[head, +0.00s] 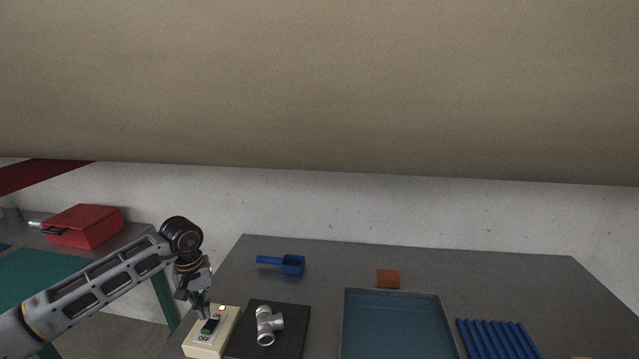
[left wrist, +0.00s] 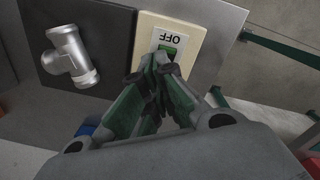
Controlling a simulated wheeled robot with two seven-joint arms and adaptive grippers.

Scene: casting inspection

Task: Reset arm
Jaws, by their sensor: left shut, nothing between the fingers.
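My left gripper (head: 201,306) is shut and empty, pointing down over the cream switch box (head: 205,349) at the left front of the grey table. In the left wrist view my left gripper (left wrist: 158,75) has its closed fingertips at the edge of the green rocker (left wrist: 170,42) on the switch box (left wrist: 189,66). I cannot tell whether they touch it. The box carries ON and OFF labels. A silver pipe tee (head: 267,325) lies on a black pad (head: 295,325) right of the box; the tee also shows in the left wrist view (left wrist: 70,54). My right gripper is not in view.
On the grey table (head: 340,262) are a blue scoop-like holder (head: 291,265), an orange block (head: 388,279), a large blue tray (head: 395,325) and a ribbed blue rack (head: 498,340). A red case (head: 86,226) sits on another table at left. A beige surface fills the upper head view.

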